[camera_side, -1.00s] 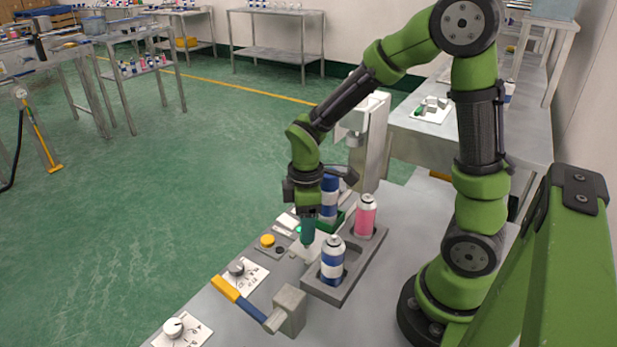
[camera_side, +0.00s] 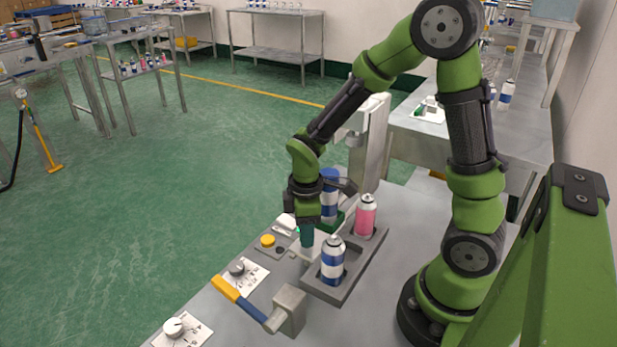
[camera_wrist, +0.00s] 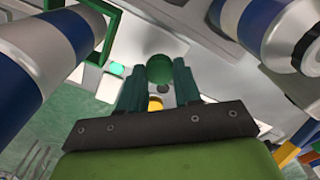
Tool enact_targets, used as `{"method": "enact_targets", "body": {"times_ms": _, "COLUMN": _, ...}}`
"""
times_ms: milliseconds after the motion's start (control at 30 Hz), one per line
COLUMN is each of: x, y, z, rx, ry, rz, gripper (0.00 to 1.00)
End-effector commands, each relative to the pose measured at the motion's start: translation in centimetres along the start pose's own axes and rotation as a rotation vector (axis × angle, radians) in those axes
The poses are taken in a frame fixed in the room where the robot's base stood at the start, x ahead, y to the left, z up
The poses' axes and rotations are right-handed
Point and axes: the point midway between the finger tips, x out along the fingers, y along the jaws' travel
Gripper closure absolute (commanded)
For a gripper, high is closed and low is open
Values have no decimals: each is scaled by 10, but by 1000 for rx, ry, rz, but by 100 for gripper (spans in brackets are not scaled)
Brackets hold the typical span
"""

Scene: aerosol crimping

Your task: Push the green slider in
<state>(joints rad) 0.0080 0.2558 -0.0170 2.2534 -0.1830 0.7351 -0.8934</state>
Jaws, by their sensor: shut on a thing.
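The green slider shows as a green frame (camera_side: 336,219) around the base of a blue and white can (camera_side: 329,192) under the press. In the wrist view its green frame (camera_wrist: 112,38) is at upper left, beside the large can (camera_wrist: 45,58). A round green knob (camera_wrist: 160,68) sits between my fingertips. My gripper (camera_side: 307,236) points down at the near side of the slider. In the wrist view my gripper (camera_wrist: 158,76) is shut on the green knob. The knob is hidden by my fingers in the side view.
A grey tray (camera_side: 345,284) close on the right holds a blue and white can (camera_side: 333,260) and a pink can (camera_side: 365,216). The press (camera_side: 375,140) stands behind.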

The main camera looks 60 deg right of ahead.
Motion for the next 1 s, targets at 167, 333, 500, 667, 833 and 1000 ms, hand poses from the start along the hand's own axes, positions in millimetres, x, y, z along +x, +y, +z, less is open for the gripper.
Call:
{"method": "enact_targets", "body": {"times_ms": 167, "x": 0, "y": 1, "z": 0, "rx": 0, "ry": 1, "rz": 0, "gripper": 100}}
{"method": "enact_targets", "body": {"times_ms": 333, "x": -1, "y": 15, "z": 10, "rx": 6, "ry": 1, "rz": 1, "gripper": 100}}
{"method": "enact_targets", "body": {"times_ms": 500, "x": -1, "y": 40, "z": 29, "rx": 7, "ry": 2, "rz": 3, "gripper": 100}}
{"method": "enact_targets", "body": {"times_ms": 667, "x": -1, "y": 62, "z": 48, "rx": 7, "ry": 2, "rz": 3, "gripper": 100}}
{"method": "enact_targets", "body": {"times_ms": 833, "x": -1, "y": 84, "z": 65, "rx": 6, "ry": 2, "rz": 4, "gripper": 100}}
{"method": "enact_targets", "body": {"times_ms": 1000, "x": -1, "y": 96, "z": 75, "rx": 1, "ry": 3, "rz": 4, "gripper": 100}}
